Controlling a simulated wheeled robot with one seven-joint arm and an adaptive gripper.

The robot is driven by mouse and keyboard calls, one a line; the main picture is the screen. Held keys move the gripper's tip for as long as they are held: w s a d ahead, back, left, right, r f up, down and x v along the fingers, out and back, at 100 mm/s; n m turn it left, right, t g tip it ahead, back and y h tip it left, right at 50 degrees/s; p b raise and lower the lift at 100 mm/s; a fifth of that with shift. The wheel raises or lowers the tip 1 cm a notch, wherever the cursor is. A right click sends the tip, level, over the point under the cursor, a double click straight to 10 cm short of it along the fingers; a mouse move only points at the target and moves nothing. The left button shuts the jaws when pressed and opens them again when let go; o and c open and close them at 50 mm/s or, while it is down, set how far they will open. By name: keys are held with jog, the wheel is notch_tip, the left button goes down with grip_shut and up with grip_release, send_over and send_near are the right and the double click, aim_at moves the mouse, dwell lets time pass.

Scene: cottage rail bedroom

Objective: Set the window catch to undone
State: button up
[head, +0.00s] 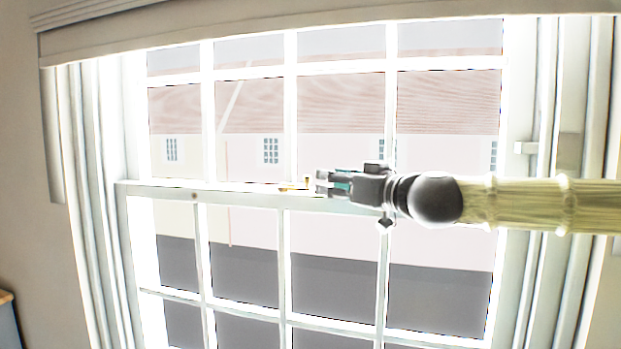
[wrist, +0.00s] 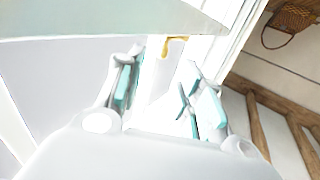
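The window catch (head: 291,188) is a small brass-coloured piece on the meeting rail (head: 240,200) of the white sash window. In the head view it lies just left of my fingertips. In the wrist view the catch (wrist: 175,42) shows beyond the fingertips, between their lines and nearer the top edge. My gripper (head: 321,183) reaches in from the right, roughly level with the rail. Its two fingers, with teal pads, are spread apart in the wrist view (wrist: 162,62), with nothing between them. I cannot tell whether a fingertip touches the catch, nor how its lever is turned.
White glazing bars (head: 290,110) cross the panes above and below the rail. A pale blind or pelmet (head: 300,22) runs along the window top. The wrist view shows a wicker basket (wrist: 294,18) and wooden rails (wrist: 262,130) at the right. A blue-grey furniture edge (head: 8,322) stands at lower left.

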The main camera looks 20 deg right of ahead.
aim_at(310, 178)
jog(key=shift+x, duration=3.8)
grip_shut()
